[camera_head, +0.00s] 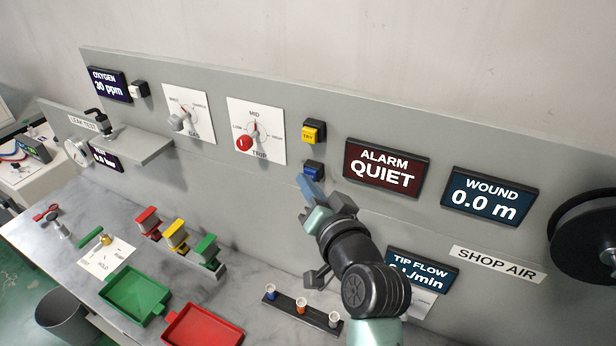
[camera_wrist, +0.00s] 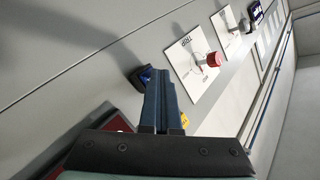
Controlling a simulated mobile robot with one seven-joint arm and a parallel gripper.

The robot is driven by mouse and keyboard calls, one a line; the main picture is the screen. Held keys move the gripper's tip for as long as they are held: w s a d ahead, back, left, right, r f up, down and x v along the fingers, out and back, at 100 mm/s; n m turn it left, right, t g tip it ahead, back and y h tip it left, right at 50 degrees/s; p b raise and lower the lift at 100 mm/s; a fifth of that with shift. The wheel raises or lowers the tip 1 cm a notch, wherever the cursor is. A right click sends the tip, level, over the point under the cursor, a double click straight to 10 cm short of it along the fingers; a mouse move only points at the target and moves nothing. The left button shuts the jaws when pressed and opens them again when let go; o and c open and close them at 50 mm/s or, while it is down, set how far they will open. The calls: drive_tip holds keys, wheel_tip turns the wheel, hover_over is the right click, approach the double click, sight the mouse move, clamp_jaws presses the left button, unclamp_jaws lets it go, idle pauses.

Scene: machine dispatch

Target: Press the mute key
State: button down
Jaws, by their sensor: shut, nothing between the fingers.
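The blue key (camera_head: 314,169) in a black housing sits on the grey wall panel, just below the yellow TRY key (camera_head: 313,132). No lettering on the blue key is readable. The blue key also shows in the wrist view (camera_wrist: 146,76), partly hidden behind my fingers. My gripper (camera_head: 307,183) is shut and empty, its blue fingertips just below the blue key in the head view. In the wrist view my gripper (camera_wrist: 160,82) points at the panel close beside the key. I cannot tell whether the tips touch it. The ALARM display (camera_head: 386,167) reads QUIET.
The TRIP dial (camera_head: 244,143) with a red knob is left of the keys. The WOUND display (camera_head: 489,196) reads 0.0 m. On the bench are a green tray (camera_head: 133,297), a red tray (camera_head: 203,330) and a rack (camera_head: 301,307) below my arm. A black reel (camera_head: 590,235) is far right.

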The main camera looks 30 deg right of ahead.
idle(0.4)
drive_tip(key=shift+s+a+p, duration=0.35)
drive_tip(key=shift+s+a, duration=0.2)
drive_tip(key=shift+a, duration=0.15)
drive_tip(key=s+a+p, duration=0.1)
drive_tip(key=a, duration=0.1)
drive_tip(key=s+a, duration=0.2)
drive_tip(key=shift+p, duration=0.35)
idle(0.6)
